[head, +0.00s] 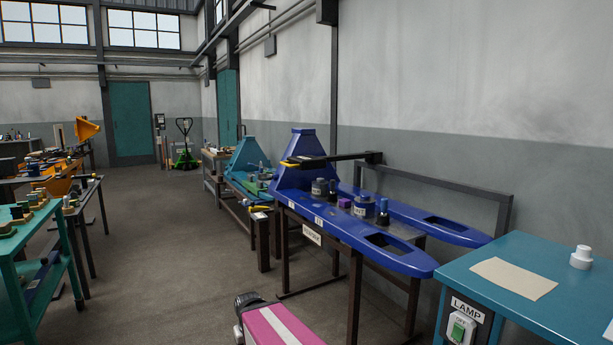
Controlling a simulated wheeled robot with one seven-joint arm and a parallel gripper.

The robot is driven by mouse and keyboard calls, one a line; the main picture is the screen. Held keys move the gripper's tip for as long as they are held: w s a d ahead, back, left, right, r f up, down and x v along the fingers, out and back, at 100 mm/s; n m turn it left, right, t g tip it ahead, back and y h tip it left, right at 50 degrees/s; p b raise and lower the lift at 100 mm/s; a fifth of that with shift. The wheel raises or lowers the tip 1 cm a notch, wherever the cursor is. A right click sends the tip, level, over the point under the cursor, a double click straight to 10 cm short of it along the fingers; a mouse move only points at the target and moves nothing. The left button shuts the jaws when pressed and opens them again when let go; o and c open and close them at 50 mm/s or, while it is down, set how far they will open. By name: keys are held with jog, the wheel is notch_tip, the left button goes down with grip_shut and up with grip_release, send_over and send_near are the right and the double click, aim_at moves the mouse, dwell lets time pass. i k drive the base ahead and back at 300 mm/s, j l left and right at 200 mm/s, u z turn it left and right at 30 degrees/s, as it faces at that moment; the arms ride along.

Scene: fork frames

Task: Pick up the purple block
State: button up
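A small purple block (344,203) rests on the large blue fork frame (410,262), at the centre right of the head view. It stands between dark and grey cylindrical parts (319,188) on its left and a blue-grey round part (363,207) on its right. The fork frame lies on a dark metal stand. My gripper does not show in the head view, so whether it is open or shut cannot be seen.
A teal table (535,315) with a paper sheet (513,278) and a white knob (581,257) stands at the front right. A dark bar (345,157) extends above the fork frame. Benches with parts line the left.

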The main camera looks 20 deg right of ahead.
aim_at(344, 203)
jog(key=z, duration=0.35)
jog(key=i+j+z, duration=0.15)
jog(key=z, duration=0.3)
jog(key=i+j+z, duration=0.15)
jog(key=z, duration=0.3)
jog(key=i+j+z, duration=0.1)
jog(key=j+z, duration=0.15)
jog(key=z, duration=0.25)
jog(key=j+z, duration=0.25)
jog(key=z, duration=0.2)
jog(key=i, duration=0.05)
